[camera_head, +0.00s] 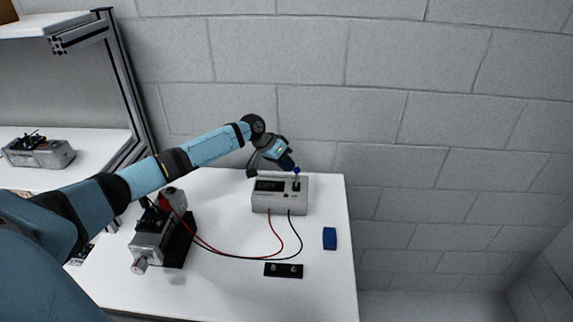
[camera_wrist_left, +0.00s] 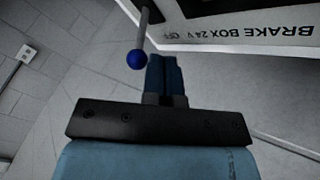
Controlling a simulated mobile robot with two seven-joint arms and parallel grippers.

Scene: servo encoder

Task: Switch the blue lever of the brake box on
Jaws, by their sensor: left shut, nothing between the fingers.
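The brake box (camera_head: 280,205) is a light grey box near the back of the white table, with a dark display on its face. Its lever has a blue ball knob (camera_head: 296,170) on a thin stem at the right of the box top. In the left wrist view the blue knob (camera_wrist_left: 136,60) is just left of the fingertips, and the box edge (camera_wrist_left: 240,30) shows upside-down lettering. My left gripper (camera_head: 288,164) is shut and empty, beside the knob. It also shows in the left wrist view (camera_wrist_left: 165,60). I cannot tell whether it touches the lever. My right gripper is not in view.
A motor (camera_head: 152,243) stands at the table's left, with red and black cables running to the box. A black block with two studs (camera_head: 283,270) and a blue block (camera_head: 329,239) lie in front. A shelf stands at left. The front middle of the table (camera_head: 235,295) is clear.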

